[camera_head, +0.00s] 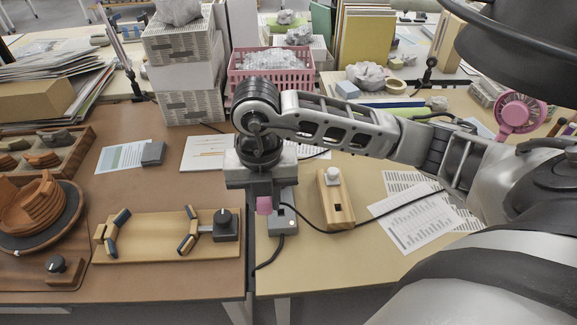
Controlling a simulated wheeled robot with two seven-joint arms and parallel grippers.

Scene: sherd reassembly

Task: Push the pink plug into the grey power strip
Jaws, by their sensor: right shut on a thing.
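The pink plug (264,205) shows between the fingertips of my right gripper (262,195), which points down and is shut on it. The grey power strip (286,222) lies on the right table directly beside the plug, with a lit spot on top and a dark cable from its front end. The plug overlaps the strip's left side in the picture; I cannot tell whether they touch. The far part of the strip is partly hidden by my gripper. My left gripper is not in view.
A wooden board with clamps (165,237) lies to the left. A black cable crosses the papers (412,220) at right. A pink basket (272,73) stands behind.

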